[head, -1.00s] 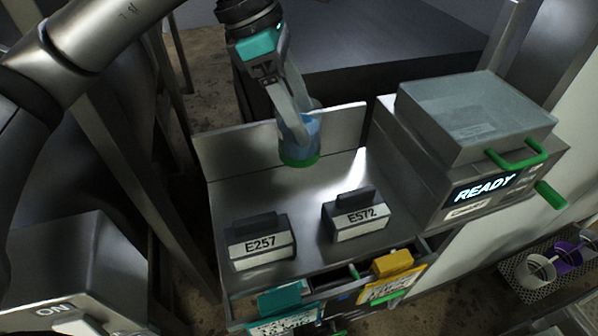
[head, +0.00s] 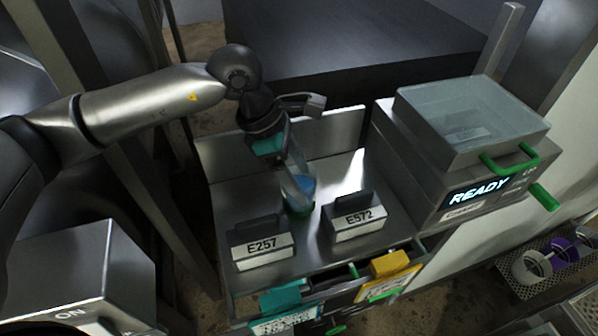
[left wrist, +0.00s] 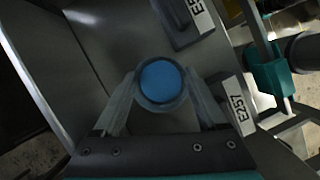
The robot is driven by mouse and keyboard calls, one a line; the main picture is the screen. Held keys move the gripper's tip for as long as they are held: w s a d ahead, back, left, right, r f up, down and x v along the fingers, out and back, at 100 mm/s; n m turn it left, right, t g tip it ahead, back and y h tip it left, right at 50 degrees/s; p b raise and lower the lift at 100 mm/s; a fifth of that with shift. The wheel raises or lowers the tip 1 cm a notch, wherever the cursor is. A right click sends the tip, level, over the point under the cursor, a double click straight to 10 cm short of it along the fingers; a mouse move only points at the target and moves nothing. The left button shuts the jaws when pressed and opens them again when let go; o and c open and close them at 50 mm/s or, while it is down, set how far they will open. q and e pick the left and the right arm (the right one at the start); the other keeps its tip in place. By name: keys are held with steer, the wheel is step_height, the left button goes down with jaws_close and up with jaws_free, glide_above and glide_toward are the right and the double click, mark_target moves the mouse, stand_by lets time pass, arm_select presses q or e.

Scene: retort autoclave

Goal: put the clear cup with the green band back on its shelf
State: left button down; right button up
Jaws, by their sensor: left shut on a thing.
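In the head view the cup is over the metal worktop (head: 335,171), just behind the gap between the E257 block (head: 262,250) and the E572 block (head: 359,228). I cannot tell whether its base touches the worktop. My right gripper is not in view.
A box with a clear lid, green handles and a READY display (head: 480,191) stands to the right. Open drawers with a teal tag (head: 281,298) and a yellow tag (head: 391,264) are at the front. A perforated basket (head: 548,276) with cups is at far right.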

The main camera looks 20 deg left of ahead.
arm_select(q)
steer(key=shift+f, duration=0.1)
jaws_free()
